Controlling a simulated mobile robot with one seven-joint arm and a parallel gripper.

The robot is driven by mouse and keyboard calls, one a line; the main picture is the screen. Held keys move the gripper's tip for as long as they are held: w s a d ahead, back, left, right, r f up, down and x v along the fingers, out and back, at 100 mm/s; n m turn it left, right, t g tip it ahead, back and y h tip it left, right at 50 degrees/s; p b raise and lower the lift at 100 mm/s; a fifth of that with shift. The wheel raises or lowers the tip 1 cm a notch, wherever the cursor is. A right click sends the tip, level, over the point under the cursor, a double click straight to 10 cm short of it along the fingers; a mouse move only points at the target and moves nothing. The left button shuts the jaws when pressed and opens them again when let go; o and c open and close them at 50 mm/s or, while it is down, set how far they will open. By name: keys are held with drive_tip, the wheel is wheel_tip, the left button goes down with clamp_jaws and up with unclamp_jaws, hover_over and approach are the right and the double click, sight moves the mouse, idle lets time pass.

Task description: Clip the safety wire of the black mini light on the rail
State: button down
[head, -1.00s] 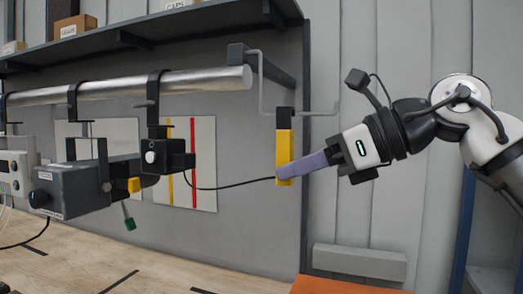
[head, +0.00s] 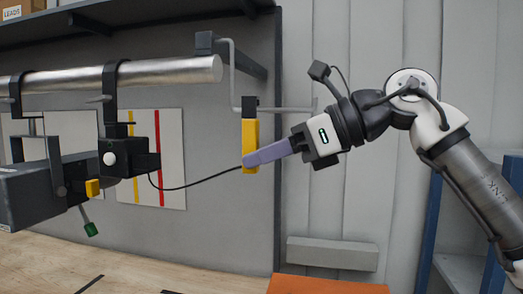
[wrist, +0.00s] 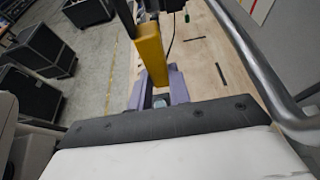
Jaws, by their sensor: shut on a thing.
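The black mini light (head: 122,157), with a white knob, hangs by a black clamp from the silver rail (head: 150,73). Its black safety wire (head: 190,187) sags to the right and ends at the lower part of a yellow clip (head: 250,145) with a black top. My gripper (head: 250,162), with lavender fingers, is shut on the lower part of this clip. The clip stands upright, right of and below the rail's end. In the wrist view the yellow clip (wrist: 151,55) stands between the fingertips (wrist: 158,85); its black top is only partly clear.
A grey bent rod (head: 234,80) hangs from the rail's end bracket, close to the clip's black top; I cannot tell if they touch. A dark grey box-shaped fixture (head: 40,190) hangs at left. A wooden bench (head: 130,265) lies below. Dark cases (wrist: 38,52) stand on the floor.

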drive_tip(key=w, duration=0.1)
drive_tip(key=w+p, duration=0.1)
drive_tip(key=w, duration=0.1)
drive_tip(key=w+d, duration=0.1)
drive_tip(key=w, duration=0.1)
drive_tip(key=shift+f+p, duration=0.3)
drive_tip(key=shift+p, duration=0.05)
drive_tip(key=c, duration=1.2)
unclamp_jaws()
drive_tip(key=shift+d, duration=0.1)
